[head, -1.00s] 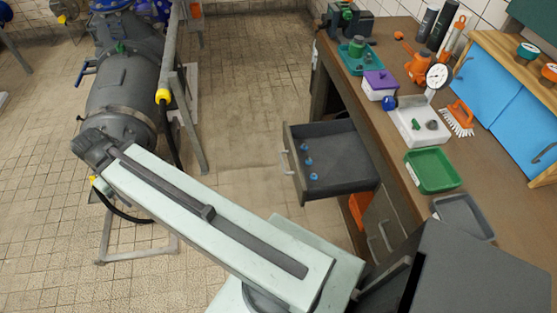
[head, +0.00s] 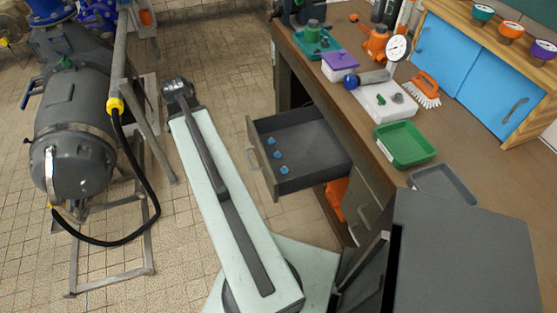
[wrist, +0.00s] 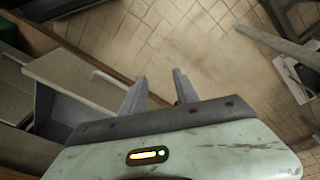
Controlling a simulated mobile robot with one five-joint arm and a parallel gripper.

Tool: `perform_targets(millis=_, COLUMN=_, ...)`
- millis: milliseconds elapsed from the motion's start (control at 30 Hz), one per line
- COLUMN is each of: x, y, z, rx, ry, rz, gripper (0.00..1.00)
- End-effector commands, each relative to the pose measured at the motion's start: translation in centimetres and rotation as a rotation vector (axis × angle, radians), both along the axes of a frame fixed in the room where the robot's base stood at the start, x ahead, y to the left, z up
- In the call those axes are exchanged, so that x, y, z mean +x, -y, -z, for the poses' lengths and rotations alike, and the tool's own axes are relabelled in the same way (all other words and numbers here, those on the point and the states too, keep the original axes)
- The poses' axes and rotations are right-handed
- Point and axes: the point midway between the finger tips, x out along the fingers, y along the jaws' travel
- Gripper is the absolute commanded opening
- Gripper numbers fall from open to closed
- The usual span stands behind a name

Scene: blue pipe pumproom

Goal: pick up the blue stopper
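Three small blue pieces that look like stoppers, (head: 270,141), (head: 277,155) and (head: 284,170), stand in a row in the open grey drawer (head: 317,150) in the head view. They are near the drawer's front. I cannot tell which one the task means. In the wrist view, my gripper (wrist: 160,78) has its two fingers apart with only tiled floor beyond them. The drawer front with its handle (wrist: 110,84) is left of the fingers. The blue pieces do not show there. In the head view, my arm's end is left of the drawer, and the fingers are hidden.
The workbench (head: 372,140) holds a green tray (head: 404,146), a purple-lidded box (head: 340,66), a dark blue ball-ended item (head: 351,82), a dial gauge (head: 397,47) and an orange brush (head: 424,88). A grey tank (head: 78,120) with a black hose stands left. Tiled floor lies between.

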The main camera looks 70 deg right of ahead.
Motion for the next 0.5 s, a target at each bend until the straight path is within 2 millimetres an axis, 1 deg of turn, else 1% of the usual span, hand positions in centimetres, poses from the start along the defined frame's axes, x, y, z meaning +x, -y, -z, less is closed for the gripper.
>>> perform_targets(millis=33, x=-3.5, y=3.9, z=1.5, rx=-0.019, ry=0.006, rz=0.153, gripper=0.36)
perform_targets(millis=67, x=-5.6, y=5.7, z=1.9, rx=-0.032, ry=0.01, rz=0.243, gripper=0.36)
perform_targets(millis=100, x=-8.3, y=8.0, z=2.3, rx=-0.048, ry=0.014, rz=0.354, gripper=0.36)
perform_targets(millis=200, x=-14.0, y=11.9, z=3.0, rx=-0.081, ry=0.022, rz=0.576, gripper=0.36)
perform_targets(millis=267, x=-16.8, y=13.5, z=3.3, rx=-0.098, ry=0.024, rz=0.676, gripper=0.36)
perform_targets(millis=300, x=-17.4, y=13.1, z=5.0, rx=-0.105, ry=0.02, rz=0.719, gripper=0.36)
perform_targets(millis=333, x=-17.9, y=13.0, z=5.5, rx=-0.11, ry=0.017, rz=0.75, gripper=0.36)
perform_targets(millis=433, x=-19.4, y=13.0, z=6.6, rx=-0.126, ry=0.009, rz=0.838, gripper=0.36)
perform_targets(millis=500, x=-20.0, y=13.1, z=6.8, rx=-0.131, ry=0.006, rz=0.874, gripper=0.36)
